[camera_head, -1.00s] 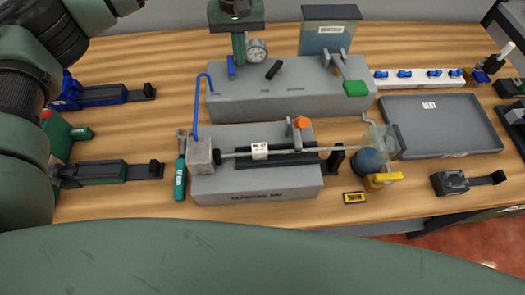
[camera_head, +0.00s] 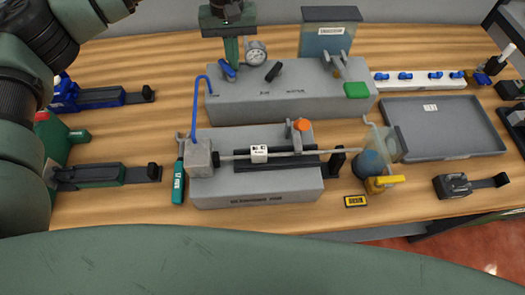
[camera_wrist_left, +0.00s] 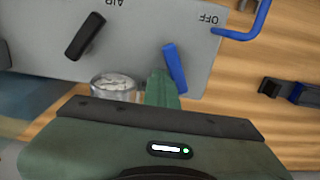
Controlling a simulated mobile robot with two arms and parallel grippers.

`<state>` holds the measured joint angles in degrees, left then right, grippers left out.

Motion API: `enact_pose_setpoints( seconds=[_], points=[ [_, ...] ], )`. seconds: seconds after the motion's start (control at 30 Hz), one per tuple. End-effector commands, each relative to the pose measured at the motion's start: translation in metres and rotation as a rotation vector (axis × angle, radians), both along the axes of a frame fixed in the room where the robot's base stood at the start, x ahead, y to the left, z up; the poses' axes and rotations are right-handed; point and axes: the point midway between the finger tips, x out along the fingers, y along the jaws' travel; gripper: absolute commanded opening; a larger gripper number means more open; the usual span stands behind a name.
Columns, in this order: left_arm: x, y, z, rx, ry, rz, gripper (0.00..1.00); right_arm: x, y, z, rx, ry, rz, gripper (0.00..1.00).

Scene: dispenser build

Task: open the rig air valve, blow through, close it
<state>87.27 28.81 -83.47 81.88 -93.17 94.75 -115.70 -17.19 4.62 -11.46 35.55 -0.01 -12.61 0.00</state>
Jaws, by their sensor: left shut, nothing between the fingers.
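A blue lever (camera_head: 229,72) and a black lever (camera_head: 272,71) sit on top of the grey rig block (camera_head: 290,104) at the back. In the left wrist view the word AIR shows by the black lever (camera_wrist_left: 89,37), and OFF shows beyond the blue lever (camera_wrist_left: 175,68), near a blue tube (camera_wrist_left: 252,22). My left gripper (camera_head: 231,52) comes down from above with its green fingers shut and empty. Its fingertips (camera_wrist_left: 162,85) are right beside the blue lever; I cannot tell whether they touch. My right gripper is not in view.
A round gauge (camera_head: 256,52) stands close to the gripper's right. A front grey block (camera_head: 260,185) carries a rod and an orange knob (camera_head: 301,125). A blue-grey box (camera_head: 330,40) stands behind the rig. A grey tray (camera_head: 440,125) lies to the right.

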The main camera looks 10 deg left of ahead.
Motion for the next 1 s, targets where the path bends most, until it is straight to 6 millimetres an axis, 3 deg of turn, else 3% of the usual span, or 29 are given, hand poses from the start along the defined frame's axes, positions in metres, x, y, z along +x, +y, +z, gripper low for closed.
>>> enact_pose_setpoints(
  seconds=[1.0],
  points=[
    [-0.015,0.008,-0.001,0.0,0.004,-0.002,0.0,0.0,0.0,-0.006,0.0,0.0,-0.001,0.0]
  ],
)
